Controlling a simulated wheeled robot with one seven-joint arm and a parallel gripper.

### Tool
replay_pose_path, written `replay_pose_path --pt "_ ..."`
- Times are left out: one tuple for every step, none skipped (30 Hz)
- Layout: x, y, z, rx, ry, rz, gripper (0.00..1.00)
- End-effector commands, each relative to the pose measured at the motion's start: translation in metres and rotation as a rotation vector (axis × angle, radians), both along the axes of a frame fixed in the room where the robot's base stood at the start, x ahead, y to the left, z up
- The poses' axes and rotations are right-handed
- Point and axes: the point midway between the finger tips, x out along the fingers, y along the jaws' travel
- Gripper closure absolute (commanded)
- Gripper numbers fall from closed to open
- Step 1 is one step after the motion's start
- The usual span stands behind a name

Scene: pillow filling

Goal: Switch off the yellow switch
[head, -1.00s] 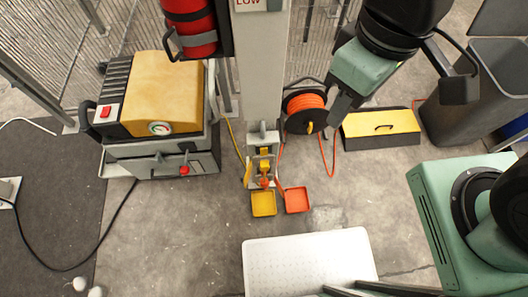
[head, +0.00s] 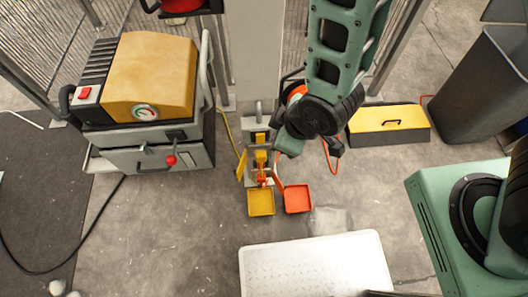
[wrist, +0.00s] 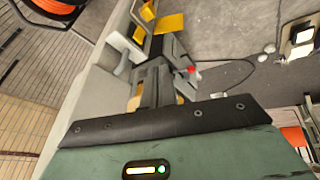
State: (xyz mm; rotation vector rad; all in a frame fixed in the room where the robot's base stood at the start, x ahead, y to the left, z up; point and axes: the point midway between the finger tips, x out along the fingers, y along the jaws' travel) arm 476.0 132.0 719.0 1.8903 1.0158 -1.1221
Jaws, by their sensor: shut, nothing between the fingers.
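The yellow switch (head: 261,157) is on a grey box low on the grey post, in the middle of the head view. Orange parts sit just below it. A yellow square plate (head: 261,201) and an orange one (head: 298,198) lie below the box. My gripper (head: 287,152) is just right of the switch in the head view, and its fingertips are hard to make out there. In the wrist view my gripper (wrist: 156,82) is shut and empty. Yellow parts (wrist: 138,36) and the yellow plate (wrist: 170,23) show beyond its fingers; contact cannot be told.
The grey post (head: 254,60) rises behind the switch box. A yellow machine (head: 150,75) on a grey cabinet stands at left. An orange cable reel (head: 295,92) is partly behind my arm. A white perforated panel (head: 315,265) is at the front.

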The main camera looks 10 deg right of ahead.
Motion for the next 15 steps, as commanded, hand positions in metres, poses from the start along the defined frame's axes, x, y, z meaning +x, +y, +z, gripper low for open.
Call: replay_pose_path --pt "-0.001 -0.002 -0.031 -0.012 -0.029 0.038 1.0" --pt "0.0 -0.002 -0.041 -0.014 -0.052 0.06 1.0" --pt "0.002 -0.002 -0.053 -0.017 -0.081 0.089 1.0" --pt "0.003 -0.003 -0.061 -0.019 -0.103 0.11 1.0" --pt "0.004 -0.003 -0.069 -0.021 -0.123 0.129 1.0" --pt "0.004 -0.004 -0.078 -0.024 -0.147 0.155 1.0" --pt "0.005 -0.005 -0.084 -0.026 -0.164 0.171 1.0" --pt "0.006 -0.005 -0.088 -0.027 -0.179 0.186 1.0" --pt "0.006 -0.005 -0.094 -0.029 -0.197 0.205 1.0" --pt "0.007 -0.005 -0.097 -0.029 -0.21 0.218 1.0" --pt "0.007 -0.006 -0.1 -0.03 -0.22 0.228 1.0" --pt "0.007 -0.006 -0.102 -0.03 -0.23 0.238 1.0" --pt "0.008 -0.006 -0.103 -0.03 -0.238 0.245 1.0" --pt "0.008 -0.006 -0.104 -0.029 -0.242 0.249 1.0" --pt "0.008 -0.006 -0.105 -0.03 -0.246 0.254 1.0"
